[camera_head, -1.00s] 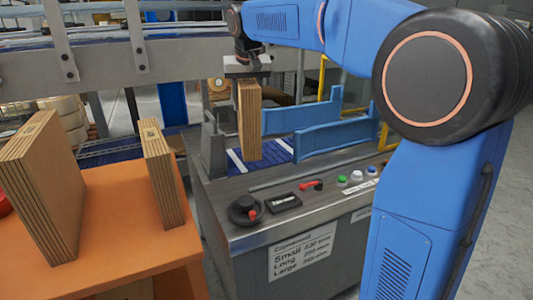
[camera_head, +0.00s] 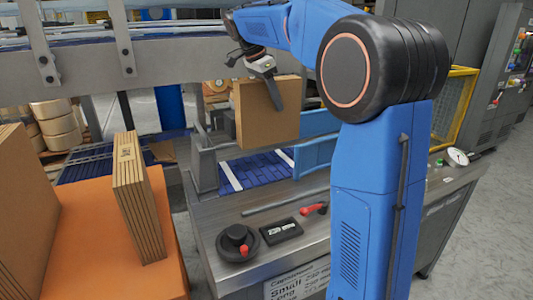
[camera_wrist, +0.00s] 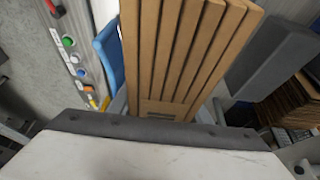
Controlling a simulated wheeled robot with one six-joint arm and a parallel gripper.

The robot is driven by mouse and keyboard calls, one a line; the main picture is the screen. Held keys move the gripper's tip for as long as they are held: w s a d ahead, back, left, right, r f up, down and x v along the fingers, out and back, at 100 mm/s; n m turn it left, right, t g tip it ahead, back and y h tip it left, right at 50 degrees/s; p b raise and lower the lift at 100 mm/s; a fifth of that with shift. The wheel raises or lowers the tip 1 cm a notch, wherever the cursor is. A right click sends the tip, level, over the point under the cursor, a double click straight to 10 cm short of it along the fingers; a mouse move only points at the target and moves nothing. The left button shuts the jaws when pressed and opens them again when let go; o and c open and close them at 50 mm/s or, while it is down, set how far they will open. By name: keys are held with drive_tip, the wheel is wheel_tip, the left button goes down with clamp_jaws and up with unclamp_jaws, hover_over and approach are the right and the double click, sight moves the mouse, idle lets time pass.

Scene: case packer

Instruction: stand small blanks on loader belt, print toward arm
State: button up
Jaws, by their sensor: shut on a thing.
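My gripper (camera_head: 262,72) is shut on a stack of flat brown cardboard blanks (camera_head: 270,112). It holds the stack upright above the loader belt. In the wrist view the edges of several blanks (camera_wrist: 185,50) show side by side between the jaws. In the head view a broad plain brown face of the stack is seen; no print shows on it. The loader belt (camera_head: 258,172) is blue with white strips and looks empty where it shows. Another small stack of blanks (camera_head: 140,200) stands on the orange table (camera_head: 95,235), with some print near its top.
A larger stack (camera_head: 25,215) stands at the left of the orange table. A grey frame (camera_head: 190,75) runs behind.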

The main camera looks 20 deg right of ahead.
sight(260, 96)
drive_tip(key=shift+f, duration=4.8)
drive_tip(key=o, duration=1.3)
drive_tip(key=shift+o, duration=0.2)
drive_tip(key=v, duration=1.2)
